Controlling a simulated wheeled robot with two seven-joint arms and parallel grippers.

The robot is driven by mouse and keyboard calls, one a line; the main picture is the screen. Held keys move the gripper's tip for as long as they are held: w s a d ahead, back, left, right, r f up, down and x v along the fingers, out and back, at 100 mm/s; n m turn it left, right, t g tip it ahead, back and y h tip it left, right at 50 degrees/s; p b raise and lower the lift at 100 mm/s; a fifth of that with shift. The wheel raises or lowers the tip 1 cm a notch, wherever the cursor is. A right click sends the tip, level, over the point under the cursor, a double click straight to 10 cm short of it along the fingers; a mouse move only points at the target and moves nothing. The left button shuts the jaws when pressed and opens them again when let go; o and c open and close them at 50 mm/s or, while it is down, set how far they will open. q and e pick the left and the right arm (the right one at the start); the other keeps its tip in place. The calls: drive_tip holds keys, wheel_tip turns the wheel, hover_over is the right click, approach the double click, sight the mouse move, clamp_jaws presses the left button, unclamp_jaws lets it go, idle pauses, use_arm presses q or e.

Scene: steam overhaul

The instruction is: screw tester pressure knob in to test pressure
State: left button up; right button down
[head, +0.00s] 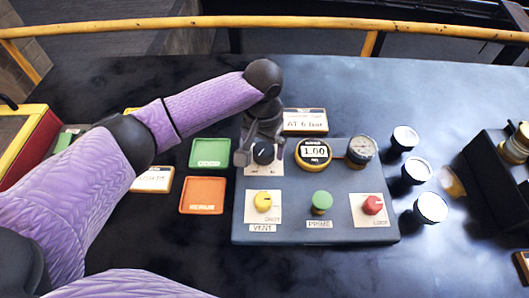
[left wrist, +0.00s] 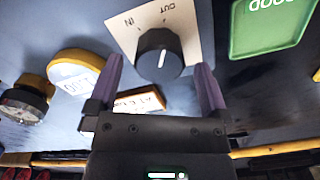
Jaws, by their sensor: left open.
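The black pressure knob (head: 264,153) sits at the top left of the blue-grey tester box (head: 240,228). In the left wrist view the knob (left wrist: 159,55) has a white pointer line, on a white plate marked IN and OUT. My left gripper (left wrist: 163,80) is open, its two fingers at either side of the knob, with gaps visible. In the head view the left gripper (head: 262,150) hangs over the knob and partly hides its plate. The yellow-ringed display (head: 314,153) reads 1.00. A round dial gauge (head: 361,149) stands to its right. My right gripper is not in view.
The tester also has a yellow VENT knob (head: 263,202), a green PRIME button (head: 322,201) and a red LOOP knob (head: 373,205). A green tray (head: 210,153) and an orange tray (head: 202,195) lie left. Round white-topped pieces (head: 431,208) stand right. A yellow rail (head: 300,22) runs behind.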

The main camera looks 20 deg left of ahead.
use_arm(q)
wheel_tip(320, 180, down, 2)
drive_tip(key=shift+f, duration=0.1)
